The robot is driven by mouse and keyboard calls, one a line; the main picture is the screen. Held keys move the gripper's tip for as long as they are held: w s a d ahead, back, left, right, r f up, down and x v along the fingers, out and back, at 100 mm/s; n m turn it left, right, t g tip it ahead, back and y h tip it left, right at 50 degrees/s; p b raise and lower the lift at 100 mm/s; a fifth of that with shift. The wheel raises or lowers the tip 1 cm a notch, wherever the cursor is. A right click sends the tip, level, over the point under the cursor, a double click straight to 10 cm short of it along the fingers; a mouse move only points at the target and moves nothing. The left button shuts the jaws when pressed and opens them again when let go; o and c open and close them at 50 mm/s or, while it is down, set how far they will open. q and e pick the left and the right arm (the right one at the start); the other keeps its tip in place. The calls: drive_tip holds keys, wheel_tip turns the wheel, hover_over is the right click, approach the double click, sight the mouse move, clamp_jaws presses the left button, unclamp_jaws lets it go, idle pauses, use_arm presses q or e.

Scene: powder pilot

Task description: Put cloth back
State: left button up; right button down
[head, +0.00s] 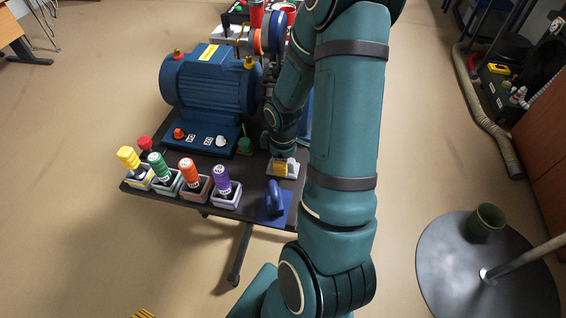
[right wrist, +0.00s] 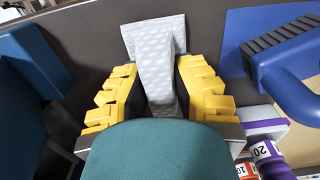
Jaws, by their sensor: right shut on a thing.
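The cloth (right wrist: 156,50) is light grey with pale spots. In the right wrist view its upright fold stands between my right gripper's yellow fingers (right wrist: 158,95), which are shut on it. Its wider far part is at or just above the dark table top; I cannot tell if it touches. In the head view the cloth (head: 292,171) shows pale around my right gripper (head: 280,167), at the table's right part. Of my left gripper (head: 143,314), only a ridged yellow tip shows at the bottom edge of the head view.
A blue motor (head: 210,80) stands on the dark table (head: 255,188). Several colored-handled tools in holders (head: 226,195) line the front edge. A blue handled tool (head: 273,199) stands on a blue mat at the front right.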

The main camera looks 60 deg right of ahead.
drive_tip(key=shift+f, duration=0.15)
drive_tip(key=c, duration=0.9)
unclamp_jaws()
drive_tip(key=shift+r, duration=0.25)
wheel_tip(320, 180, up, 12)
drive_tip(key=p, duration=0.3)
drive_tip(key=shift+p, duration=0.35)
drive_tip(key=shift+f, duration=0.1)
